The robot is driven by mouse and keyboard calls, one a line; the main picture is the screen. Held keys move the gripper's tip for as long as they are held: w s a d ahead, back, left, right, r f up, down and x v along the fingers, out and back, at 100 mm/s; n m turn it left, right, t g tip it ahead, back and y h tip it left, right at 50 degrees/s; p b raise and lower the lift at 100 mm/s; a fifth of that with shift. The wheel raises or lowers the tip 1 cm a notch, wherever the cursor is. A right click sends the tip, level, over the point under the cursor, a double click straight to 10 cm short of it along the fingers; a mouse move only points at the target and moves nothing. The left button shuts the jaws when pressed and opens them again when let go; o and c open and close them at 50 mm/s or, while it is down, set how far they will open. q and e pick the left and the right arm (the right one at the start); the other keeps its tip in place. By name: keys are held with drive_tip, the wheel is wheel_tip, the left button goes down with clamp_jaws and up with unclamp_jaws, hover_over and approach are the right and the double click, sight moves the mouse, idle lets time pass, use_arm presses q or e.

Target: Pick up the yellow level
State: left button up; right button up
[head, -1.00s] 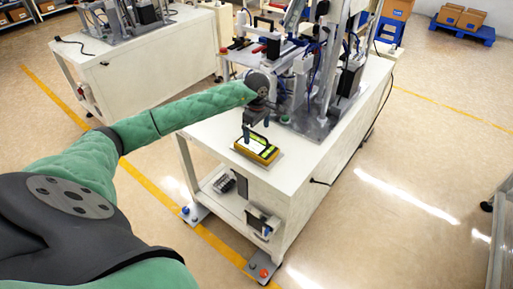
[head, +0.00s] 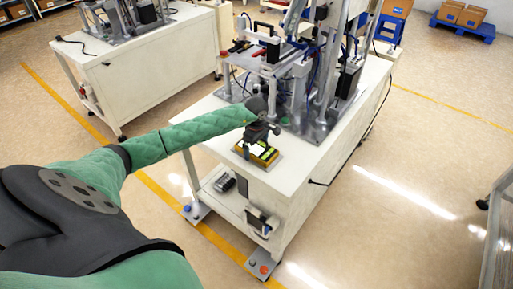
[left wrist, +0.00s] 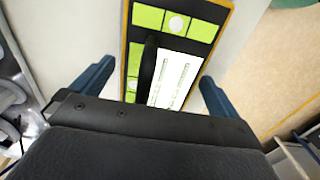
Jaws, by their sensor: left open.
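The yellow level (head: 267,157) lies at the near end of the white workbench, partly covered by my left gripper (head: 258,143). In the left wrist view the level (left wrist: 202,30) shows a yellow edge, green panels, a white label and a dark raised handle. My left gripper (left wrist: 158,72) is open, with one blue finger on each side of the level. I cannot tell whether the fingers touch it. My right gripper is not in view.
The white workbench (head: 217,125) carries a tall metal machine (head: 315,75) just behind the level. A second bench (head: 140,65) stands at the back left. The near left part of the bench top is clear.

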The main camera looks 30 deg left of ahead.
use_arm(q)
drive_tip(key=shift+f, duration=0.25)
drive_tip(key=c, duration=1.3)
drive_tip(key=shift+c, duration=0.2)
drive_tip(key=shift+r, duration=0.15)
